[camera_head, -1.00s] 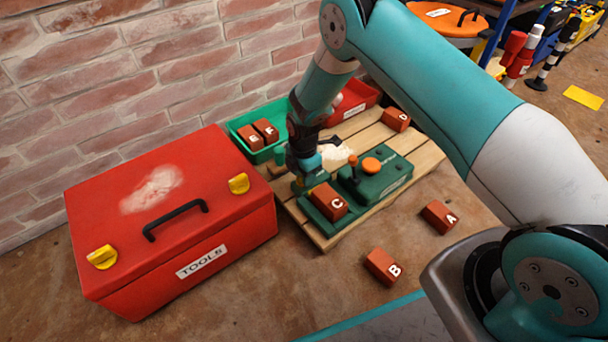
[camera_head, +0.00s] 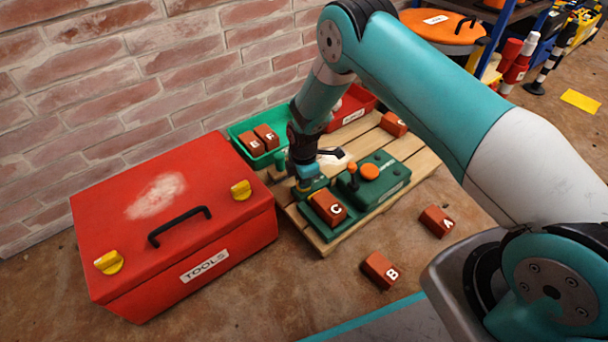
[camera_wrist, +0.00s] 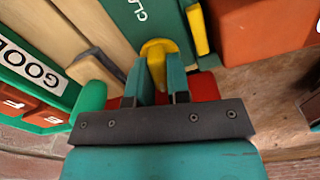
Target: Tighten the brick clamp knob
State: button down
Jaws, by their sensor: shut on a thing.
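A green clamp fixture (camera_head: 386,187) stands on a wooden pallet, with brick C (camera_head: 322,213) lying in it. The fixture also carries an orange round top (camera_head: 369,171) and a small orange-tipped lever (camera_head: 352,168). My gripper (camera_head: 306,184) points down at the fixture's left end, beside brick C. In the wrist view my gripper (camera_wrist: 160,78) has its two teal fingers on either side of the yellow clamp knob (camera_wrist: 157,47), shut on it. The fingers hide the knob's lower part. Part of the green fixture (camera_wrist: 150,22) shows beyond it.
A red toolbox (camera_head: 130,240) stands close on the left. A green bin (camera_head: 240,148) with bricks E and F and a red bin (camera_head: 352,105) stand behind the pallet (camera_head: 425,160). Bricks A (camera_head: 434,222) and B (camera_head: 376,268) lie on the floor. A brick wall bounds the back.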

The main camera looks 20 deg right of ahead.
jog(key=m+p, duration=0.2)
jog(key=m, duration=0.1)
jog(key=shift+r+m, duration=0.15)
jog(key=shift+m, duration=0.15)
jog(key=m+p, duration=0.2)
jog(key=m, duration=0.1)
jog(key=shift+m, duration=0.3)
jog(key=m+p, duration=0.1)
jog(key=m, duration=0.3)
jog(key=shift+w+m, duration=0.1)
jog(key=shift+m, duration=0.2)
jog(key=shift+m+p, duration=0.5)
jog(key=shift+m, duration=1.2)
jog(key=c, duration=1.1)
grip_release()
notch_tip(320, 180, up, 17)
jog(key=p, duration=0.7)
jog(key=shift+p, duration=0.4)
